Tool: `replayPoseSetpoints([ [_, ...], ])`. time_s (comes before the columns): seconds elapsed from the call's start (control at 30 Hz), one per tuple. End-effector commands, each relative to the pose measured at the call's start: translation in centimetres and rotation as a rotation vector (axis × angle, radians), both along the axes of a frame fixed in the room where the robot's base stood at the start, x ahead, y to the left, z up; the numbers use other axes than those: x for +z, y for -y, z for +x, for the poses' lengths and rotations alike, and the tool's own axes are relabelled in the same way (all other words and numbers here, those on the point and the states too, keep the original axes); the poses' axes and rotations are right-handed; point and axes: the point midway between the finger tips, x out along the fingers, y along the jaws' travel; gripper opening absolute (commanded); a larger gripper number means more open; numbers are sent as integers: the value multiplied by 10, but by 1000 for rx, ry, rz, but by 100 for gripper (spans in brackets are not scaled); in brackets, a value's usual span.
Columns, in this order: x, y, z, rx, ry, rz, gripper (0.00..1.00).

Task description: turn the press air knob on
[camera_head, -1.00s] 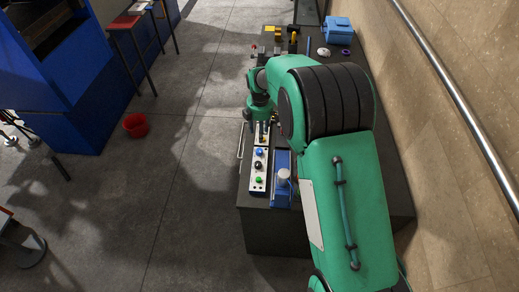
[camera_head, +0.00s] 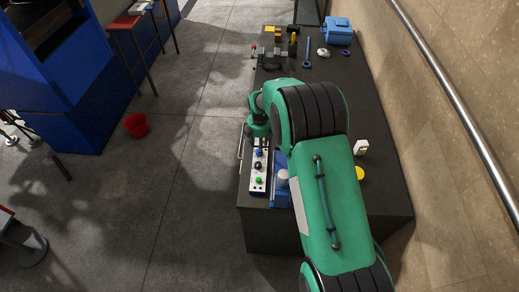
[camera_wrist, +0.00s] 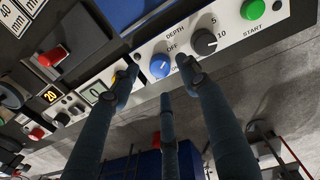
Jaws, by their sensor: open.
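A blue knob (camera_wrist: 159,66) sits on a pale control panel, with an OFF label beside it, in the wrist view. Which way its pointer faces is too small to tell. My gripper (camera_wrist: 157,76) is open, with its dark fingers spread around the blue knob. One fingertip is to the left of the knob and one to the right; contact cannot be told. In the head view the panel's blue knob (camera_head: 258,153) shows just below my green wrist, and my fingers are mostly hidden there.
A black DEPTH knob (camera_wrist: 204,42) and a green START button (camera_wrist: 252,9) are on the same panel. Left of it are a red switch (camera_wrist: 53,56) and more controls. A blue box (camera_head: 339,31) and tools lie at the table's far end.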

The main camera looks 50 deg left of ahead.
Motion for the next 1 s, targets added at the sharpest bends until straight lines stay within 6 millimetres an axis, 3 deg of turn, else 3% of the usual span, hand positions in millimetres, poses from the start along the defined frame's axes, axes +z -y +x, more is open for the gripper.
replayPoseSetpoints([
  [0.2,-23,-1,1,0,-1,-1,46],
  [0.4,-34,-2,1,0,0,0,46],
  [0.8,-37,-2,1,0,0,0,46],
  [1.0,-37,-2,1,0,0,0,6],
])
